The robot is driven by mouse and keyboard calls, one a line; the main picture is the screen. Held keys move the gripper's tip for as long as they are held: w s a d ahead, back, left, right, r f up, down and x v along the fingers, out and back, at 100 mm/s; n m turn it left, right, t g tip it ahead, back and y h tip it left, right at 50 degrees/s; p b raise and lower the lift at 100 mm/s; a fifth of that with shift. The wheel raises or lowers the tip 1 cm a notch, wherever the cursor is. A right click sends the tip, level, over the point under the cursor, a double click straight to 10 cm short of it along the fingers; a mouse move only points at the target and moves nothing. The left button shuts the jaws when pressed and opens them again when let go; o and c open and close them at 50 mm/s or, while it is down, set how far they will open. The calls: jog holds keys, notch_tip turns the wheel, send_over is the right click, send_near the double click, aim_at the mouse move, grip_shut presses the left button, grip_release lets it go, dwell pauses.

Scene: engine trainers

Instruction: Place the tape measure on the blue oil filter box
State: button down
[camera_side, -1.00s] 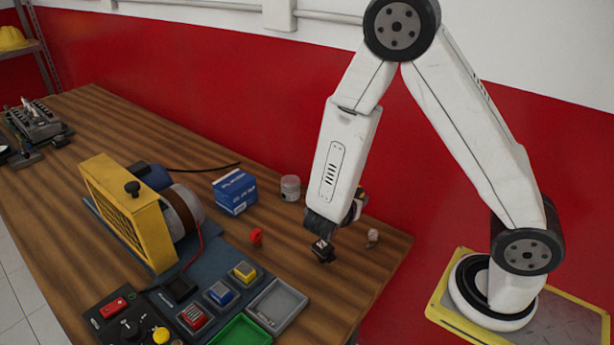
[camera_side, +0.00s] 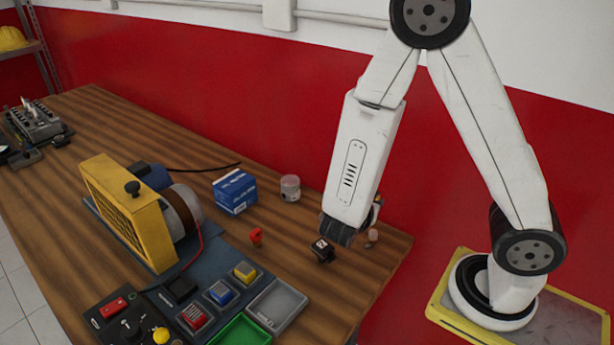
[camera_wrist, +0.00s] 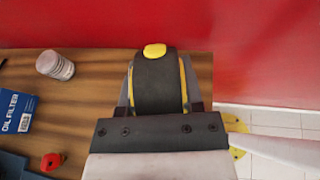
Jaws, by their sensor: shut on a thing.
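The tape measure (camera_wrist: 157,85), black with yellow edges and a yellow button, sits between the fingers of my gripper (camera_wrist: 158,98) in the wrist view. My gripper is shut on it. In the side view my gripper (camera_side: 358,222) is over the right end of the bench, and my arm hides most of the tape measure, with a bit of yellow (camera_side: 378,199) showing. The blue oil filter box (camera_side: 235,191) stands on the bench to the left, apart from my gripper. It also shows at the left edge of the wrist view (camera_wrist: 14,110). Its top looks bare.
A grey piston-like cylinder (camera_side: 290,188) stands between the box and my gripper. The yellow-fronted engine trainer (camera_side: 130,210) is left of the box.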

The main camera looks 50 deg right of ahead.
jog(key=shift+w, duration=0.15)
jog(key=w+a+r+n+t+y, duration=0.1)
jog(key=w+a+r+n+t, duration=0.15)
jog(key=w, duration=0.55)
jog(key=w+a+r+n+t+y, duration=0.15)
jog(key=w+r, duration=0.25)
jog(key=w, duration=0.4)
jog(key=w+a+r+n+t+y, duration=0.1)
jog(key=w+a+r+n+t, duration=0.15)
jog(key=w, duration=0.55)
send_over(234, 179)
jog(key=s, duration=0.1)
jog(key=shift+n+t, duration=0.35)
notch_tip(234, 179, down, 9)
jog(key=shift+r, duration=0.2)
jog(key=shift+w+f, duration=0.3)
jog(key=shift+f, duration=0.1)
jog(key=shift+w+f, duration=0.3)
jog(key=shift+f, duration=1.55)
